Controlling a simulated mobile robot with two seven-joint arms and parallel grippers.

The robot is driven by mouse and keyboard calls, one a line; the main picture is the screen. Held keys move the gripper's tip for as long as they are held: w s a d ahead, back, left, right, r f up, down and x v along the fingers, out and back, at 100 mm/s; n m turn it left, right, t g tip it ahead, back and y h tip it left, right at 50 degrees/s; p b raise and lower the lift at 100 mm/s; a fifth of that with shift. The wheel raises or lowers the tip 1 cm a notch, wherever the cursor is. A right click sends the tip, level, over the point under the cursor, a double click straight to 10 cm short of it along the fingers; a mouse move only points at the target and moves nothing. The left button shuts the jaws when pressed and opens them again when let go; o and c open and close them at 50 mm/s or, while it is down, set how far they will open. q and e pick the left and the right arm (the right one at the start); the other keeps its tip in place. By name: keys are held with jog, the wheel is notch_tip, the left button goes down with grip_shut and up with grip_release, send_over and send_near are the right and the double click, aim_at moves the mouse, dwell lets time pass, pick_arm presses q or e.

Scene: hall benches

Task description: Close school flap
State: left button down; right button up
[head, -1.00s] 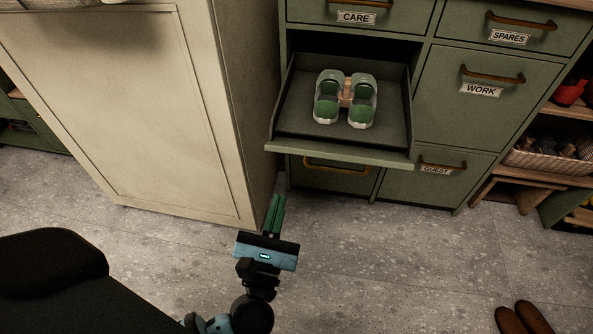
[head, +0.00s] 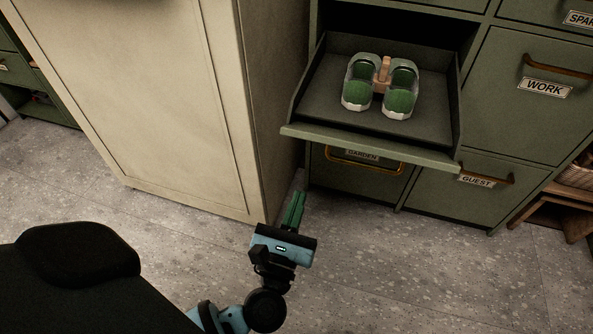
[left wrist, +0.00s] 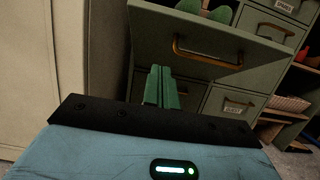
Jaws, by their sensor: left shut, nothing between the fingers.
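The open flap (head: 370,143) is a green tilt-out front, lowered towards me, with its tray inside showing. A pair of green and white shoes (head: 381,86) stands on it with a tan piece between them. The flap's outer face and its brown handle (left wrist: 207,54) show in the left wrist view; no label on it can be read. My left gripper (head: 294,211) has its green fingers shut and empty, low in front of the cabinet and to the left below the flap, apart from it. The fingers also show in the left wrist view (left wrist: 161,88). My right gripper is not in view.
A tall cream cabinet (head: 180,100) stands close on the left of my gripper. Closed green flaps labelled GARDEN (head: 361,155), GUEST (head: 476,181) and WORK (head: 544,87) surround the open one. A bench with a basket (head: 578,174) is at the right. The floor in front is clear.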

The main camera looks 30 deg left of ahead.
pick_arm(q)
jog(key=w+a+r, duration=0.2)
jog(key=w+r, duration=0.3)
jog(key=w, duration=0.3)
jog(key=shift+w+a, duration=0.15)
jog(key=shift+a, duration=0.05)
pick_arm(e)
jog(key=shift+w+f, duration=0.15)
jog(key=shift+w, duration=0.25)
pick_arm(q)
jog(key=shift+r, duration=0.1)
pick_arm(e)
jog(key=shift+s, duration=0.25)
